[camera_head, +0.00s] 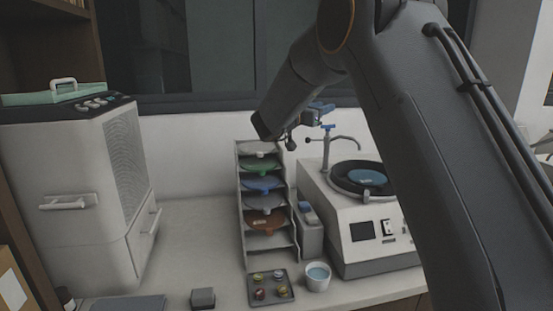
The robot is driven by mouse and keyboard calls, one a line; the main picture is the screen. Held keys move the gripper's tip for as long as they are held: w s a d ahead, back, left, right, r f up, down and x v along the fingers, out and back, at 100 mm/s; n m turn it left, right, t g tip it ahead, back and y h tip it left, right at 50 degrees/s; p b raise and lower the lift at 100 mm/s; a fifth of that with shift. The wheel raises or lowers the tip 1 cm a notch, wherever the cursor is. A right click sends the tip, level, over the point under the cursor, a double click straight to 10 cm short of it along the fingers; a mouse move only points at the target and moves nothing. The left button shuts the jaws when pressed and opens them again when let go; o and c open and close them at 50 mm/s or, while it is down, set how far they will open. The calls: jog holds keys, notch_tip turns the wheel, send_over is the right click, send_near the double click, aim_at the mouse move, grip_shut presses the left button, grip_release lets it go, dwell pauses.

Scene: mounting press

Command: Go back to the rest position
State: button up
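My arm comes in from the upper right, and its wrist hangs over the back of the counter. My gripper (292,140) is small and dark, partly hidden by the wrist. It is in the air near the top right of the shelf rack. Its fingers are too small to tell open from shut, and I see nothing clearly held in it. The grey rack (240,205) holds coloured discs on its levels: white, green, blue and brown-orange. The white machine (340,222) with a round dark platter (350,187) and a blue disc (367,177) stands to the right, partly behind my arm.
A large white press-like unit (75,190) with front handles stands at the left. In front of the rack are a tray (285,297) with several small pieces, a white cup (318,277) and a grey block (203,298). A tap (345,140) rises beside the platter. The counter between unit and rack is clear.

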jog(key=s+a+f+n+g+y+b, duration=0.15)
jog(key=s+f+n+y, duration=0.35)
jog(key=f, duration=0.6)
jog(key=s+f+n+g+y+b, duration=0.2)
jog(key=s+f+n+y+b, duration=0.1)
jog(key=s+f+y, duration=0.65)
jog(key=s+d+f+g+b, duration=0.1)
jog(key=s+d+f+g, duration=0.1)
jog(key=s+f, duration=0.4)
jog(key=s+d+f+g+h+b, duration=0.1)
jog(key=s+f+g, duration=0.3)
jog(key=s, duration=1)
jog(key=s+d+f+n+g+h, duration=0.1)
jog(key=s+d+f+g, duration=0.2)
jog(key=s+f, duration=0.5)
jog(key=s, duration=0.3)
jog(key=shift+b, duration=0.4)
